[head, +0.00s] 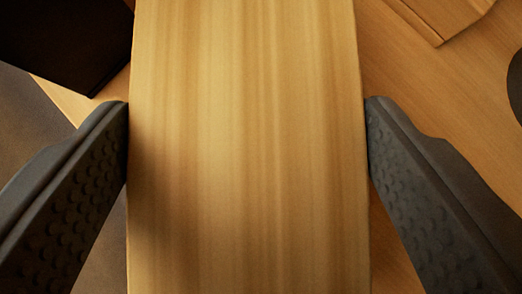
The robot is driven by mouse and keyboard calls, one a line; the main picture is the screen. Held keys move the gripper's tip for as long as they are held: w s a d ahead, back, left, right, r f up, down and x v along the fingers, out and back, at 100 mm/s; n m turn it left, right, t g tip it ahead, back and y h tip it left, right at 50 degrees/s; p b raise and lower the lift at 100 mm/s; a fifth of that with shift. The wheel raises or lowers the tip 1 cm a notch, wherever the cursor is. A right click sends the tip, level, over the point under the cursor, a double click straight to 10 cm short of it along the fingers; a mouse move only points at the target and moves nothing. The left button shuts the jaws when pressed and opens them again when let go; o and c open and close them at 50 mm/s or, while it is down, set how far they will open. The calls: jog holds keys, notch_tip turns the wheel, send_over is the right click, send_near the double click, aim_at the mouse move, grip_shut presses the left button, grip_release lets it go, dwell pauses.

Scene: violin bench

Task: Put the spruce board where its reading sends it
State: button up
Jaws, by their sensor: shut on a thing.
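The spruce board (248,140) is a pale, straight-grained wooden board. It fills the middle of the head view from top to bottom, and its far and near ends are out of frame. My gripper (248,115) is shut on the board, with one dark, studded finger against its left edge and the other against its right edge. No reading or marking shows on the visible face of the board. I cannot tell how high the board is above the bench.
A wooden bench top (440,100) lies below. A dark, box-like thing (65,40) is at the upper left. A light wooden piece (435,15) is at the upper right. A dark rounded thing (516,85) is cut off at the right edge.

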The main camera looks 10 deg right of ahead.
aim_at(249, 177)
jog(key=shift+f, duration=2.05)
jog(key=shift+f, duration=0.1)
jog(key=o, duration=1.2)
jog(key=shift+s+r, duration=0.15)
jog(key=shift+r, duration=0.1)
jog(key=v, duration=1.1)
jog(key=shift+s+r, duration=0.2)
jog(key=shift+s, duration=0.05)
jog(key=shift+d, duration=0.1)
